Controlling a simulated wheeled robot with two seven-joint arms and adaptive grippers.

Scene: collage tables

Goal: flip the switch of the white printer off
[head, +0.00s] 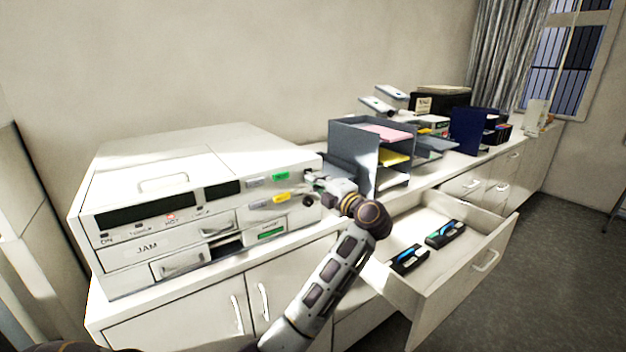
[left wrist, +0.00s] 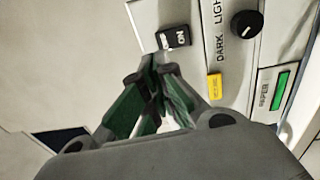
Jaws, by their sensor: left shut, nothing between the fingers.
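The white printer (head: 160,175) stands on the counter at the left of the head view, its front panel facing me. My left gripper (head: 316,180) is at the right end of the printer's front panel. It is shut and empty, with its tips (left wrist: 157,62) just below the switch in the wrist picture; I cannot tell whether they touch it. The switch is not clear in the head view, where the gripper is in front of that area. My right gripper is not in view.
A black dial (left wrist: 246,24) and a yellow button (left wrist: 215,87) are near the switch. A grey paper tray rack (head: 352,150) stands right of the printer. An open drawer (head: 485,258) with two dark cartridges juts out below the counter, right of my left arm.

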